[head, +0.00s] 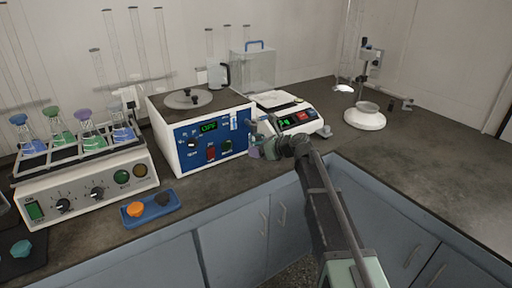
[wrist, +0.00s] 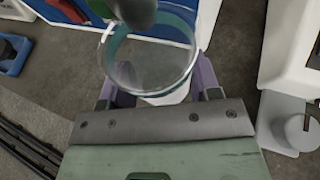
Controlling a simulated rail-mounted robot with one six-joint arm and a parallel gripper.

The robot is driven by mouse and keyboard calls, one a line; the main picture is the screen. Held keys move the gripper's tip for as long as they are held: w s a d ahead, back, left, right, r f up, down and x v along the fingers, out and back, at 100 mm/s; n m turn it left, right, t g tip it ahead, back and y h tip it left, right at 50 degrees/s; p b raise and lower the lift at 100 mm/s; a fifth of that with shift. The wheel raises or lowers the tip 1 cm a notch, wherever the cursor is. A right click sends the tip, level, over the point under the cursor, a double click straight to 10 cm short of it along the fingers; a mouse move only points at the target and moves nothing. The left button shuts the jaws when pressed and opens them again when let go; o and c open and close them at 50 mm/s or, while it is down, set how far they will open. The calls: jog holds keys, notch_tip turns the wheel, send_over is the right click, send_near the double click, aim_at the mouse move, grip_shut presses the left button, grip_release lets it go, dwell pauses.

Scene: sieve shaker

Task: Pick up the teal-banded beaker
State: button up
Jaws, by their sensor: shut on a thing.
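The teal-banded beaker (wrist: 150,92) is clear glass with a teal band near its rim. In the wrist view it sits between the two purple fingers of my gripper (wrist: 156,84), which is shut on it. A dark grey rounded shape covers part of its far rim. In the head view my gripper (head: 266,147) is in front of the blue-fronted instrument's right end, near the counter's front edge. The beaker is small and mostly hidden there, so I cannot tell whether it touches the counter.
The blue-fronted instrument (head: 200,142) stands close behind my gripper, with a white balance (head: 296,120) to the right. A blue tray (head: 150,209) and a flask shaker (head: 90,190) are left. A white-based stand (head: 364,119) is farther right. The right counter is mostly clear.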

jog(key=s+d, duration=0.4)
jog(key=d, duration=0.3)
jog(key=s+d, duration=0.4)
jog(key=d, duration=0.3)
jog(key=shift+s+d, duration=0.15)
jog(key=shift+s, duration=0.1)
